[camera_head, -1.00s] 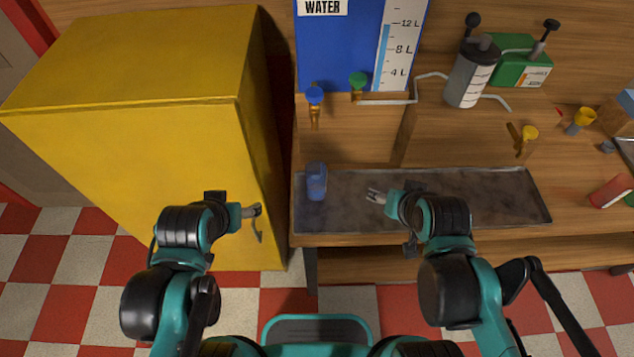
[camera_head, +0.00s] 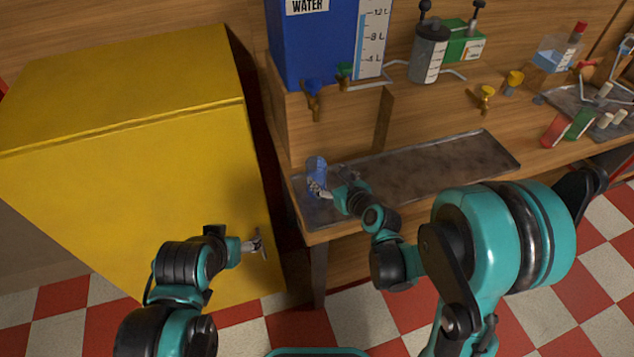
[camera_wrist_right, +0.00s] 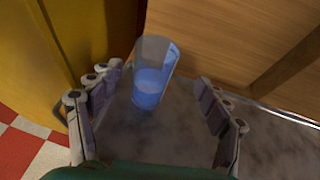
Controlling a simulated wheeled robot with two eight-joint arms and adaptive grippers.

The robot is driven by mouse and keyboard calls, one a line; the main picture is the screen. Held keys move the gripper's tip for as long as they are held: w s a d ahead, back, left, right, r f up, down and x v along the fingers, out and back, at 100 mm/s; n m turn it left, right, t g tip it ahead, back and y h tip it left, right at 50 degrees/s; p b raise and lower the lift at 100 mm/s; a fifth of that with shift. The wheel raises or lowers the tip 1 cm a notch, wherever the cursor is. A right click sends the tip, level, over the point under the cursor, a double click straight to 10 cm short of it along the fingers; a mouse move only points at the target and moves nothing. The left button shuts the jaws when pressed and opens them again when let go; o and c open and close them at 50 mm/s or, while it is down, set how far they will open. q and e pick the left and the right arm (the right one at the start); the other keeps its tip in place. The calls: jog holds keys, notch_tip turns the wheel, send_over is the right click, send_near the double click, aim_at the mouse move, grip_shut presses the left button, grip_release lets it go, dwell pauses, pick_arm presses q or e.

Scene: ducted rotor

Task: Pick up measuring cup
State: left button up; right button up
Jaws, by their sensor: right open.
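The measuring cup is a clear blue cup (camera_head: 316,172) standing upright at the left end of the grey metal tray (camera_head: 440,165). In the right wrist view the cup (camera_wrist_right: 152,75) appears ahead of the fingers, nearer the left finger, with blue liquid or a blue base in its lower part. My right gripper (camera_head: 322,190) is open, close to the cup at its front side; in the right wrist view its fingers (camera_wrist_right: 160,112) are spread wide with nothing held. My left gripper (camera_head: 254,243) is in front of the yellow cabinet, away from the cup; its jaw state is unclear.
The yellow cabinet (camera_head: 130,180) stands close on the left of the bench. The tray right of the cup is bare. Red and green items (camera_head: 556,130) lie further right.

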aim_at(321, 174)
jog(key=shift+x, duration=1.05)
jog(key=w+a+f+b, duration=0.2)
jog(key=w, duration=0.1)
jog(key=shift+a+f, duration=0.1)
jog(key=shift+a, duration=0.15)
jog(key=shift+w+a, duration=0.1)
jog(key=shift+w, duration=0.2)
jog(key=shift+s, duration=0.1)
jog(key=c, duration=1.4)
